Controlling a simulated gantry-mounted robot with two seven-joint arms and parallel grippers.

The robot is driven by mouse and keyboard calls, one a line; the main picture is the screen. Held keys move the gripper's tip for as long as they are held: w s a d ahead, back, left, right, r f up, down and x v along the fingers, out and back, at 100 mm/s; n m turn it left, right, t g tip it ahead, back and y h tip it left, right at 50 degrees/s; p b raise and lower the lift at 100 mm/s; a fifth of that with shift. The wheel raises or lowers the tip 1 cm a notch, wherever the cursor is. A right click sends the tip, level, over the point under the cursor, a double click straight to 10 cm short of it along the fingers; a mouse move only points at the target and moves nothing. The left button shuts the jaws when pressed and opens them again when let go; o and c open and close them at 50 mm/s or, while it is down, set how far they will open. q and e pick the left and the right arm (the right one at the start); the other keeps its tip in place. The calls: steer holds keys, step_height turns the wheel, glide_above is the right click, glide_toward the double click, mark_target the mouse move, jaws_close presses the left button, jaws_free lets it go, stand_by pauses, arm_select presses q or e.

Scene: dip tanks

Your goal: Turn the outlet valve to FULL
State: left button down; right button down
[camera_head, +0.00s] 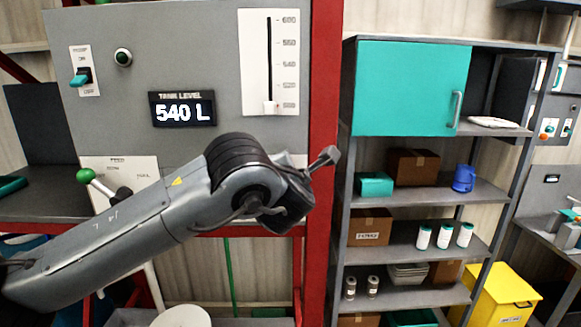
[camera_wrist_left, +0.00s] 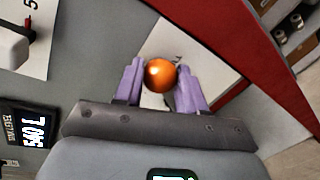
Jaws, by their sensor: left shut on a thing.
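An orange ball knob (camera_wrist_left: 160,75) sits between the purple fingers of my left gripper (camera_wrist_left: 160,85) in the left wrist view. The gripper is shut on it, in front of a white plate (camera_wrist_left: 183,50). In the head view my left arm covers the gripper, the orange knob and most of that plate, whose edge (camera_head: 290,160) shows. A lever with a green ball knob (camera_head: 85,175) stands on another white plate (camera_head: 140,170), left of my arm. The small print on the plates is not readable, so I cannot tell which position the orange knob is at. My right gripper is not in view.
The grey panel holds a tank level display (camera_head: 182,108) reading 540 L, a slider scale (camera_head: 270,60) and a toggle switch (camera_head: 82,78). A red post (camera_head: 322,90) stands right of the panel. Farther right is a shelf unit (camera_head: 345,200) with boxes and bottles.

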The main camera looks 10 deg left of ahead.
arm_select(q)
steer(key=shift+w+d+f+m+y+p, duration=0.2)
steer(key=shift+d+f+m+y+p, duration=0.3)
steer(key=shift+m, duration=0.5)
steer(key=shift+d+f, duration=0.1)
steer(key=shift+f, duration=0.1)
steer(key=c, duration=0.7)
jaws_free()
steer(key=shift+d, duration=0.1)
steer(key=shift+s, duration=0.15)
steer(key=shift+b+v, duration=2.9)
steer(key=shift+v, duration=2.4)
